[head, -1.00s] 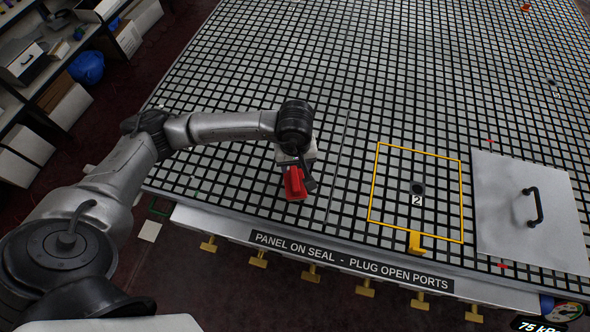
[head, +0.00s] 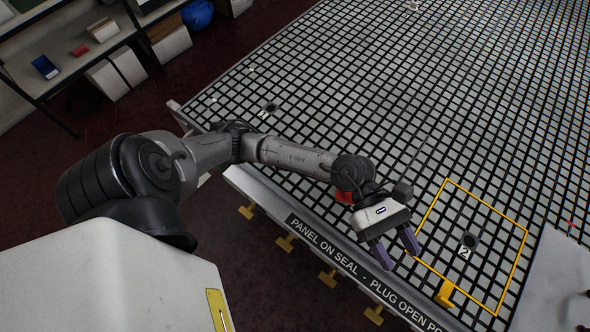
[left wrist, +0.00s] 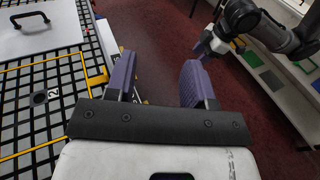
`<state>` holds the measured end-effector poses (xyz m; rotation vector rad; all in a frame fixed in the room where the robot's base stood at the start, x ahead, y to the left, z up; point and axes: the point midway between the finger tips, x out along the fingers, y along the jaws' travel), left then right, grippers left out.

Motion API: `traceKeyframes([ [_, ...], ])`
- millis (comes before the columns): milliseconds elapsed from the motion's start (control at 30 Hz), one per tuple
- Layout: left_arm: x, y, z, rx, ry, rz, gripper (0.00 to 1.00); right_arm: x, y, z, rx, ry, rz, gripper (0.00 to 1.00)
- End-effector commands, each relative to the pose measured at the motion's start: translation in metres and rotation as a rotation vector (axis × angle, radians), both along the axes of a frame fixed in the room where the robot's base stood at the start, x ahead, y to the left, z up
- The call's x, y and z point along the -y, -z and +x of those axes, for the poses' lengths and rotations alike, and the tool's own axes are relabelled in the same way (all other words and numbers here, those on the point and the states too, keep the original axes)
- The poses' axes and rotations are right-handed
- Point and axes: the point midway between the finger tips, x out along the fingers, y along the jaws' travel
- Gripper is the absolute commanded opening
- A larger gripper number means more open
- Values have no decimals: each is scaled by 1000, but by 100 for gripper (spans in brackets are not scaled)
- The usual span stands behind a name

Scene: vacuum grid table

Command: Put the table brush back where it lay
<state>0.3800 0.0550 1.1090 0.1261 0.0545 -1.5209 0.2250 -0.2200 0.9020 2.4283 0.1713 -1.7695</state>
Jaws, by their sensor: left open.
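A red thing (head: 345,196), which I take to be the table brush, shows only in part in the head view. My left wrist hides most of it, near the front edge of the grid table. My left gripper (head: 398,254) is open, with its purple fingers apart and nothing between them. It hangs over the front edge, to the right of the red thing. In the left wrist view the open fingers (left wrist: 158,65) have dark floor between them. My right gripper (left wrist: 207,45) shows small at the top right there. I cannot tell its jaw state.
A yellow square surrounds port 2 (head: 469,240) to the right of my left gripper. A grey panel (head: 560,280) with a handle lies beyond it. Yellow clamps line the front edge. Shelves (head: 70,50) stand at far left. The grid farther back is mostly clear.

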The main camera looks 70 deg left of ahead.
Motion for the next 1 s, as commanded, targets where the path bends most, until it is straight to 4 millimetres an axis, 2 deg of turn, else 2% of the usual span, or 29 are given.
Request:
traceKeyframes([
  [67, 4, -26, 2, -183, -112, -255, 49, 0, 0, 0, 0, 0, 0, 43],
  [100, 1, -39, 7, -283, -174, -382, 49, 0, 0, 0, 0, 0, 0, 43],
  [200, -19, -57, 23, -551, -329, -687, 49, 0, 0, 0, 0, 1, 1, 43],
  [267, -37, -58, 33, -720, -426, -864, 49, -1, 0, 0, 0, 2, 2, 43],
  [333, -62, -50, 44, -922, -544, -1065, 49, -1, 0, 0, 0, 2, 3, 43],
  [467, -110, -7, 51, -1302, -779, -1416, 49, -2, 0, 0, 0, 4, 5, 43],
  [533, -132, 27, 44, -1505, -920, -1595, 49, -2, 0, 0, 0, 4, 7, 43],
  [633, -155, 80, 20, -1776, -1135, -1824, 49, -2, 0, 0, 0, 6, 8, 43],
  [700, -165, 115, -6, -1942, -1295, -1960, 49, -3, 0, 0, 1, 6, 10, 43],
  [733, -167, 128, -18, 1995, 1357, 2000, 49, -3, 0, 0, 1, 6, 10, 43],
  [800, -170, 155, -47, 1850, 1319, 1828, 49, -3, 0, 0, 0, 7, 11, 43],
  [900, -169, 181, -87, 1678, 1280, 1632, 49, -3, 0, 0, 1, 6, 10, 43],
  [1000, -166, 196, -119, 1551, 1255, 1492, 49, -3, 0, 0, 1, 6, 10, 43],
])
